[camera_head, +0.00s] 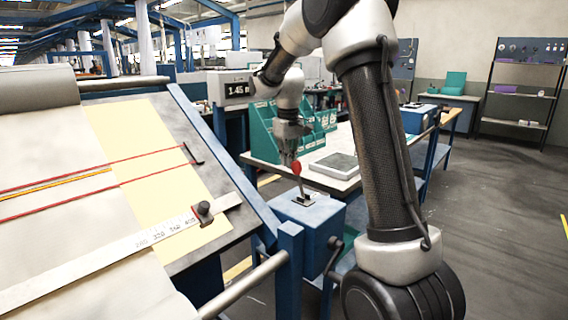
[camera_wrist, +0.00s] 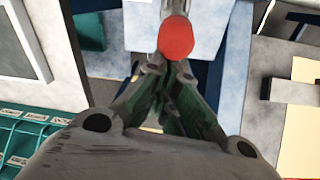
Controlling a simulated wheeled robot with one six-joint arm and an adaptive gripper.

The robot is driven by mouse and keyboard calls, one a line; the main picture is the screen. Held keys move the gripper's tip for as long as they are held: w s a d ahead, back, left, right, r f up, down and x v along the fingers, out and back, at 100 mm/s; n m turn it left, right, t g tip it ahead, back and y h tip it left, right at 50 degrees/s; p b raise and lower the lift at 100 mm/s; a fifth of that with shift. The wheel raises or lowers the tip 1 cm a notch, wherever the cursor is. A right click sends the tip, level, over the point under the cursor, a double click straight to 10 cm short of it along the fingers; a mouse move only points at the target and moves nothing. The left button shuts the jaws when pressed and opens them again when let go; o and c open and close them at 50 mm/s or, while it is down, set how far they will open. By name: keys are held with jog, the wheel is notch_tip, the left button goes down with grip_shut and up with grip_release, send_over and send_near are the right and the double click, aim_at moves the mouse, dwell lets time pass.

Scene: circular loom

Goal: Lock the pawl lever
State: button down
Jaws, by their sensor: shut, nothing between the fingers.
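The pawl lever (camera_head: 299,182) is a thin grey rod with a red knob. It stands up, slightly tilted, from a blue box (camera_head: 311,222) at the right end of the loom. In the wrist view its red knob (camera_wrist: 176,38) shows just beyond my fingertips. My gripper (camera_head: 291,150) is shut and empty, pointing down right above the knob. In the wrist view my gripper (camera_wrist: 168,72) has its fingers together close to the knob. I cannot tell whether they touch it. The lever's rod is mostly hidden in the wrist view.
The sloped loom bed (camera_head: 135,140) with cream cloth, red threads and a ruler (camera_head: 155,240) lies to the left. A crank handle (camera_head: 334,258) is on the blue box's right side. Behind stands a bench with green bins (camera_head: 262,135) and a grey tray (camera_head: 336,166).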

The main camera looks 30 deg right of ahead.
jog(key=s+t, duration=0.1)
jog(key=s+d+r+t+y, duration=0.1)
jog(key=s+t, duration=0.1)
jog(key=s, duration=0.1)
jog(key=shift+d+r, duration=0.35)
jog(key=shift+r, duration=0.05)
jog(key=s+d, duration=0.2)
jog(key=s, duration=0.4)
jog(key=shift+s+d+f, duration=0.15)
jog(key=shift+d+f, duration=0.05)
jog(key=shift+f, duration=0.2)
jog(key=w+r, duration=0.4)
jog(key=s+d+r, duration=0.1)
jog(key=s+r, duration=0.4)
jog(key=s, duration=0.1)
jog(key=shift+s+d+r+t, duration=0.15)
jog(key=shift+s+d+t, duration=0.15)
jog(key=shift+s+d, duration=0.1)
